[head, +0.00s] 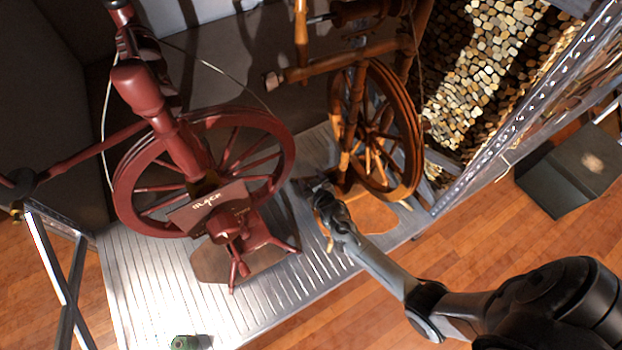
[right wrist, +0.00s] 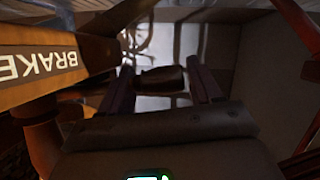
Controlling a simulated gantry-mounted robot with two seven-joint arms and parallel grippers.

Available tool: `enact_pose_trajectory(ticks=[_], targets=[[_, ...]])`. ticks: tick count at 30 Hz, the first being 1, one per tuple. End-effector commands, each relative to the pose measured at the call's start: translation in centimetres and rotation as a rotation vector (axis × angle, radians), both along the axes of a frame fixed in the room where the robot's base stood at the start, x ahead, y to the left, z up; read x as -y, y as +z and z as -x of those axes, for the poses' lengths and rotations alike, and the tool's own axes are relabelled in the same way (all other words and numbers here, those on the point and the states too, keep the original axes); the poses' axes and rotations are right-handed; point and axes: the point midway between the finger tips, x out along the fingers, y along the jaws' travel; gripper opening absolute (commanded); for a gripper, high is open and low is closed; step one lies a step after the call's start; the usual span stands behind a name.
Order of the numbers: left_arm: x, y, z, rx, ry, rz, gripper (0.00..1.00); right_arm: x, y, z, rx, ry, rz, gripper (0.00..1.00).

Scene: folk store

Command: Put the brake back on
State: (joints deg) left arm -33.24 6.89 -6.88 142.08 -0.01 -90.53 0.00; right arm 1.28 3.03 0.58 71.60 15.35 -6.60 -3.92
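A board lettered BRAKE (right wrist: 40,68) runs along the left of the right wrist view, on a wooden part. My right gripper (head: 318,188) is low beside the brown spinning wheel (head: 372,130) in the head view. In the right wrist view its two dark fingers (right wrist: 162,88) are apart, with a small dark block (right wrist: 160,78) between them. The block nearly fills the gap; I cannot tell whether the fingers touch it. A dark red spinning wheel (head: 170,125) with a lettered plate (head: 207,207) stands to the left. My left gripper is not in view.
Both wheels stand on a ridged metal shelf (head: 150,290). A small green object (head: 182,342) lies at its front edge. A perforated metal post (head: 520,100) and stacked logs (head: 480,70) are at the right. A dark box (head: 575,170) sits on the wooden floor.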

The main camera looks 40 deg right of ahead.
Motion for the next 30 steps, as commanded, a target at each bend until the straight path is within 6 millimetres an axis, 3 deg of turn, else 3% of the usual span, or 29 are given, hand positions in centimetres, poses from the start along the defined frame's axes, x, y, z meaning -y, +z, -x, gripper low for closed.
enact_pose_trajectory(ticks=[23, 30], targets=[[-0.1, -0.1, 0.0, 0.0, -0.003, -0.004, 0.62, 0.3, 0.2, 0.0, 0.007, -0.006, -0.007, 0.76], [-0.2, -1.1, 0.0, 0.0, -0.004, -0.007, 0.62, 0.4, 0.8, 0.1, 0.033, -0.008, -0.112, 0.76]])
